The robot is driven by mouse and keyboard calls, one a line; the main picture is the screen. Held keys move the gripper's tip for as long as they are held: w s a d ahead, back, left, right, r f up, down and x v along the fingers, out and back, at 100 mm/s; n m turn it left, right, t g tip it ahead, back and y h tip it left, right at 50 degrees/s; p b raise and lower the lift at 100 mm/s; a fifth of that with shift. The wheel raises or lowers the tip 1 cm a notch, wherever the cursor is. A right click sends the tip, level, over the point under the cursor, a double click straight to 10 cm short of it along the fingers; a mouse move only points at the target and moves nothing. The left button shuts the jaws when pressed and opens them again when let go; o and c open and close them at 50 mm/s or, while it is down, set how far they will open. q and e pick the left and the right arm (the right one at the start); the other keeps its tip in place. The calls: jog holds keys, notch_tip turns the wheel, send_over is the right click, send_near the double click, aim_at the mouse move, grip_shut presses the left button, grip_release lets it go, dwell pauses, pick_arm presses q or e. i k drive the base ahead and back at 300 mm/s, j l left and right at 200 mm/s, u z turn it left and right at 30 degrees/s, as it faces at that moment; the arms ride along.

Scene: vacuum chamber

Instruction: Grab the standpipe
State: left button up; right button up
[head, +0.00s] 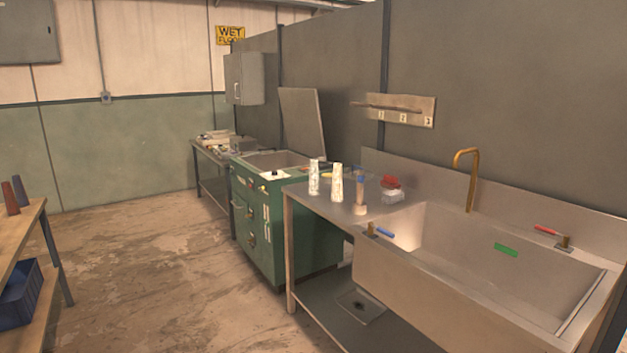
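No part is plainly recognisable as the standpipe at this size. A short upright brown and blue tube-like piece with a pale round base (360,194) stands on the metal counter, left of the sink. Two tapered upright pieces, one dark red (10,198) and one blue (20,190), stand on the wooden table at the left edge. The steel sink (470,250) has a brass gooseneck spout (468,180), a blue-handled valve (380,231) and a red-handled valve (550,232). A green piece (506,250) shows against its inner back wall. Neither gripper is in view.
Two pale mottled cylinders (336,183) and a red item on a white block (391,189) stand on the counter. A green cabinet (270,220) adjoins it. A blue crate (20,295) sits under the wooden table (22,235). The floor between is clear.

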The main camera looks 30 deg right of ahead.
aim_at(361, 171)
jog(key=z, duration=1.35)
jog(key=i+l, duration=0.1)
jog(key=i, duration=0.9)
jog(key=l+z, duration=0.05)
